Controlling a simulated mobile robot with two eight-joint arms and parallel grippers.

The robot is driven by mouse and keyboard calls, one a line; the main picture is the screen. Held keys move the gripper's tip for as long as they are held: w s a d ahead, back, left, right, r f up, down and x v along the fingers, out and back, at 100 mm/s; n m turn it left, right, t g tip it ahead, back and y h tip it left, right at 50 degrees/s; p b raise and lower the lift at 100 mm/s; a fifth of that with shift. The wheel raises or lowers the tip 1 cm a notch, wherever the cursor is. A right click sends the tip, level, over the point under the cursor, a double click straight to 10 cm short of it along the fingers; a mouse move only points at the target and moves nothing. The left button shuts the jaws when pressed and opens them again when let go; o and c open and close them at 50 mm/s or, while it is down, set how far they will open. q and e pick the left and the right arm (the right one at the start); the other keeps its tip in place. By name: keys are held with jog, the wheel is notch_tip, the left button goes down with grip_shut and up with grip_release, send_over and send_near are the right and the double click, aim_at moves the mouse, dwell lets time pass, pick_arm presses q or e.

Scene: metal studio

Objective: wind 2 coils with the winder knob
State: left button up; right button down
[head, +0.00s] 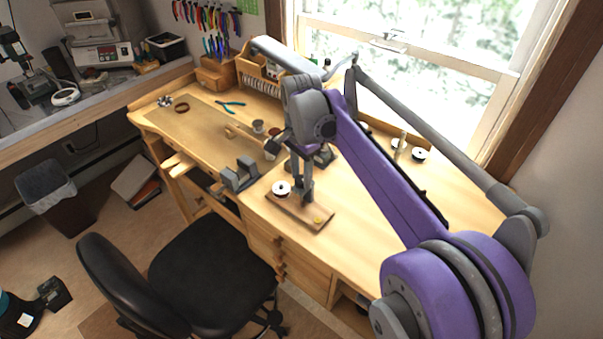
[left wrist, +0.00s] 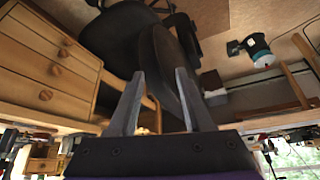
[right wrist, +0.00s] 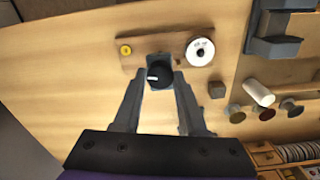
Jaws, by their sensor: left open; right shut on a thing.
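The winder has a wooden base (head: 304,213) on the bench near its front edge. It carries a white spool (head: 281,188) at one end and a small yellow disc (head: 318,220) at the other. In the right wrist view, the black winder knob (right wrist: 160,76) stands between the white spool (right wrist: 200,52) and the yellow disc (right wrist: 126,50). My right gripper (right wrist: 161,80) is shut on the knob, a finger on either side; it also shows in the head view (head: 307,196). My left gripper (left wrist: 160,74) is open and empty, away from the winder; the head view does not show it.
A grey vise (head: 240,175) sits on the bench edge left of the winder. Pliers (head: 230,106) lie further back. A black chair (head: 212,262) stands in front. Bench right of the winder is mostly clear.

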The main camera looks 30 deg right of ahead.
aim_at(301, 179)
jog(key=shift+m, duration=0.4)
jog(key=shift+c, duration=2.3)
grip_release()
notch_tip(301, 179, up, 11)
jog(key=shift+p, duration=0.4)
jog(key=shift+f, duration=0.1)
jog(key=s+a+f+n+t, duration=0.3)
jog(key=s+a+f+n, duration=0.1)
jog(key=s+f+n, duration=0.4)
jog(key=s+a+f+n+t, duration=0.2)
jog(key=s+a+f+n, duration=0.3)
jog(key=f, duration=0.8)
jog(key=s+n, duration=0.3)
jog(key=s, duration=0.2)
jog(key=shift+s+n+t, duration=0.3)
jog(key=shift+t, duration=0.1)
